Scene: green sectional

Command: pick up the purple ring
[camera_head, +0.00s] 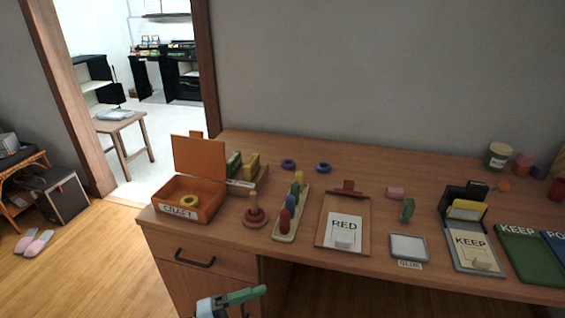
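The purple ring (288,164) lies flat on the wooden desk (400,184) near the wall, left of a blue ring (323,168). The two rings are apart. My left gripper (245,300), pale grey and teal, shows at the bottom edge, low in front of the desk and well away from the purple ring. I cannot tell whether its fingers are open, and nothing shows held in it. My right gripper is not in view.
An open orange craft box (176,212) with a yellow ring inside stands at the left. A ring stacker (255,215), a peg board (287,236) and a clipboard (326,238) stand between the desk's front edge and the rings.

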